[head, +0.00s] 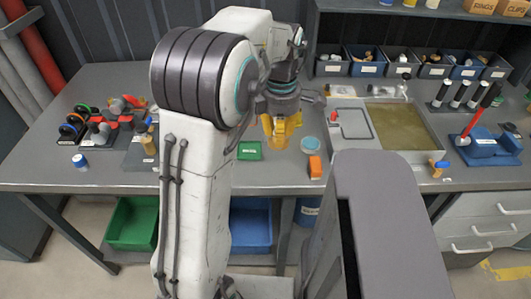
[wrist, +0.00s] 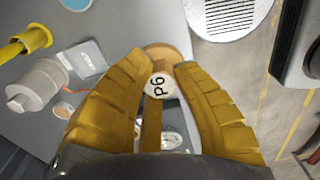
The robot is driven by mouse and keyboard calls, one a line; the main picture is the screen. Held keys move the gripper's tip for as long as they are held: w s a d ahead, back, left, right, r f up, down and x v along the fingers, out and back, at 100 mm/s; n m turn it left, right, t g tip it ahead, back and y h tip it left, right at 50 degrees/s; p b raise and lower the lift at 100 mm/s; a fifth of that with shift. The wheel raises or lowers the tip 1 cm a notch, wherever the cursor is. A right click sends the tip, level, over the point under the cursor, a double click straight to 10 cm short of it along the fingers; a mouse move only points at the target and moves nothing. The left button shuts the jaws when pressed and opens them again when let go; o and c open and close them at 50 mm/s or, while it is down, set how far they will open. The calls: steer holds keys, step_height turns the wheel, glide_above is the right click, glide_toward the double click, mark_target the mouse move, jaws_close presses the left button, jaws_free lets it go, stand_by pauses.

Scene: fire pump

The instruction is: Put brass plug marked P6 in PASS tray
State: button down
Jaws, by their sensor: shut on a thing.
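My gripper (head: 281,141) is over the workbench near its front middle, its yellow fingers pointing down. In the wrist view my gripper (wrist: 160,72) is shut on the brass plug (wrist: 158,84), whose pale round face reads P6. The fingers grip it from both sides and hide part of it. In the head view the plug is not clear behind the yellow fingers. I cannot read the word PASS anywhere. A small green item with white lettering (head: 249,150) lies on the bench just left of my gripper; its lettering is too small to read.
The grey workbench (head: 100,179) holds red and black fittings (head: 102,125) at left. Below are a green bin (head: 133,225) and a blue bin (head: 251,228). Labelled small bins line the back.

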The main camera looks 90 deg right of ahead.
steer(key=shift+a+f, duration=0.1)
steer(key=shift+w+f, duration=0.2)
steer(key=p, duration=0.2)
glide_above(249, 151)
step_height(249, 151, down, 6)
steer(key=shift+f, duration=2.25)
steer(key=shift+f, duration=0.1)
steer(key=c, duration=1.1)
jaws_free()
step_height(249, 151, up, 12)
steer(key=shift+s+r, duration=0.1)
